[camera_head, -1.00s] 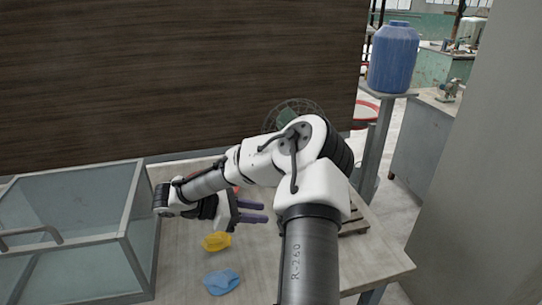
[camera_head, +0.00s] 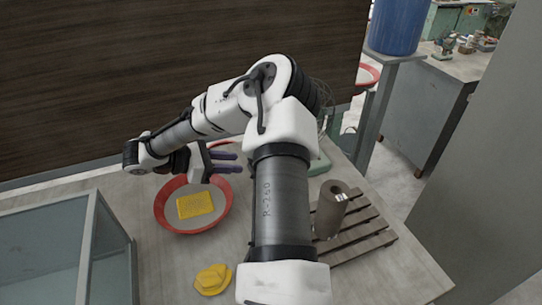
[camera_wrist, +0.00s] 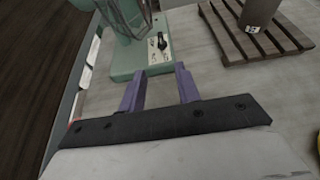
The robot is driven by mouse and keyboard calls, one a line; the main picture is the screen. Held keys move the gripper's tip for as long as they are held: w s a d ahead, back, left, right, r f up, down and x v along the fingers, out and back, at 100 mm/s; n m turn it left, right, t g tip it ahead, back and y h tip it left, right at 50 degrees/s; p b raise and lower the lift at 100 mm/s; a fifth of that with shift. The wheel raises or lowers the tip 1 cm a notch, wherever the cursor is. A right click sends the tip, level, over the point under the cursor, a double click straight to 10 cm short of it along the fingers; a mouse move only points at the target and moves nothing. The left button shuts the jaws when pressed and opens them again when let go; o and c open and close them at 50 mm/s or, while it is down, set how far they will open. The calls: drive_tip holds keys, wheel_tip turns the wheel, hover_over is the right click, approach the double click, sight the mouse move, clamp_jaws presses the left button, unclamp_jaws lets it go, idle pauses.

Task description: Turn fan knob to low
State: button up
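The green fan shows in the wrist view, its base (camera_wrist: 128,62) standing on the table at the top middle. A dark knob (camera_wrist: 161,41) sits on a pale panel of that base. In the head view the fan is mostly hidden behind my arm; an edge of its base (camera_head: 319,163) shows. My gripper (camera_wrist: 160,80) is open and empty, its two purple fingers apart and pointing toward the fan base, short of the knob in the picture. In the head view my gripper (camera_head: 236,162) is above the red basin's far side, left of the fan.
A red basin (camera_head: 161,214) holds a yellow block (camera_head: 195,204). A yellow lump (camera_head: 213,280) lies in front. A grey-brown cylinder (camera_head: 331,208) stands on a slatted wooden board (camera_head: 372,239) at right. A glass-sided case (camera_head: 106,240) stands at left. Bare table lies between.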

drive_tip(key=p+x, duration=0.1)
drive_tip(key=x, duration=0.6)
drive_tip(key=p+x, duration=0.1)
drive_tip(key=x, duration=0.5)
drive_tip(key=shift+s+d+f+p, duration=0.1)
drive_tip(key=shift+d+f+p, duration=0.1)
drive_tip(key=shift+d+p, duration=0.15)
clamp_jaws()
drive_tip(key=shift+r, duration=0.1)
